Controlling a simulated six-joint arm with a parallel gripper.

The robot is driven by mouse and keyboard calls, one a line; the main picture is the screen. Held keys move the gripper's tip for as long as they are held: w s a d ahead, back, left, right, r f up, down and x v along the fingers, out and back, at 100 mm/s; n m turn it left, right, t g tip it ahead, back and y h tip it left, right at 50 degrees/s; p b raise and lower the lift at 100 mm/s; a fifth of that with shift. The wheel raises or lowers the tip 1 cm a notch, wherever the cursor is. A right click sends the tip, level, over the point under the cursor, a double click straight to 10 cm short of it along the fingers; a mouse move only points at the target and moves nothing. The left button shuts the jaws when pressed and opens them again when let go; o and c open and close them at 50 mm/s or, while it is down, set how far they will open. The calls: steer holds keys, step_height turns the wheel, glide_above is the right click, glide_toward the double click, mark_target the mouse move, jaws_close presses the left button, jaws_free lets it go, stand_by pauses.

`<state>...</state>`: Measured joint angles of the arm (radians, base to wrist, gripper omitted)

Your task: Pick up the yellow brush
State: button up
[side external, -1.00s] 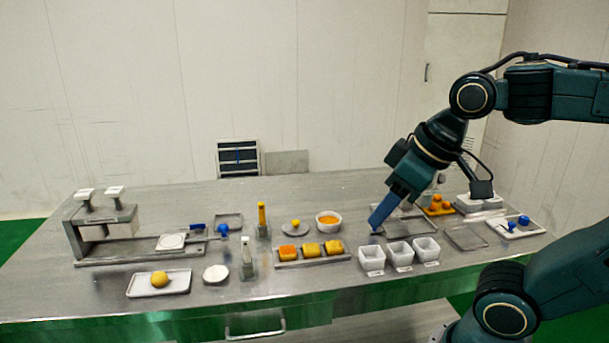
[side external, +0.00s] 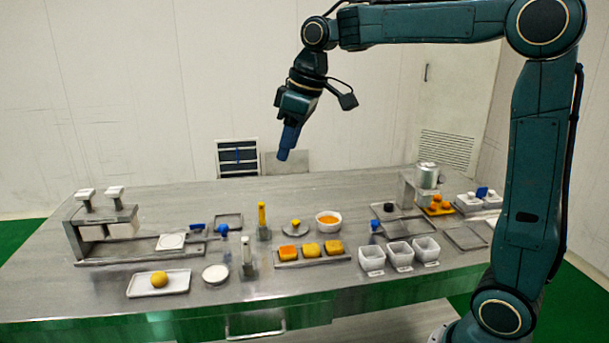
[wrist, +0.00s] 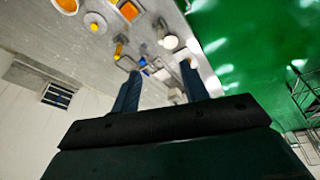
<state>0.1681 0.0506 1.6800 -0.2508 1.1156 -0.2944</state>
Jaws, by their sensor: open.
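The yellow brush (side external: 262,216) stands upright in a small holder near the middle of the table, in the side external view. A thin yellow upright shape in the wrist view (wrist: 118,49) looks like the same brush. My gripper (side external: 284,153) is high above the back of the table, pointing down and slightly left of vertical, above and a little right of the brush. Its two fingers (wrist: 162,88) are apart and empty in the wrist view. The fingers do not touch anything.
A white upright tool (side external: 247,250) stands in front of the brush. A press machine (side external: 98,215) stands left.

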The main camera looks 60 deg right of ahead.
steer(key=w+d+f+n+g, duration=0.1)
steer(key=w+d+f, duration=0.2)
steer(key=w, duration=0.3)
steer(key=w+d+f+n, duration=0.1)
steer(key=w+d+f, duration=0.2)
steer(key=w, duration=0.3)
steer(key=n+g, duration=0.1)
steer(key=n, duration=0.2)
glide_toward(262, 202)
steer(key=shift+w+f, duration=0.1)
steer(key=shift+f, duration=0.4)
steer(key=shift+f, duration=0.1)
steer(key=shift+w+a+f, duration=0.1)
steer(key=shift+a+f, duration=0.05)
steer(key=shift+f, duration=1.25)
steer(key=shift+w+a+f, duration=0.1)
steer(key=shift+w+f, duration=0.05)
steer(key=shift+f, duration=1.2)
steer(key=shift+w+a+f, duration=0.1)
steer(key=shift+a+f, duration=0.05)
steer(key=shift+f, duration=1.25)
steer(key=shift+f, duration=0.1)
steer(key=shift+w+a+f, duration=0.1)
steer(key=shift+w+f, duration=0.05)
steer(key=shift+f, duration=1.1)
steer(key=shift+w+a+f, duration=0.1)
steer(key=shift+f, duration=1.15)
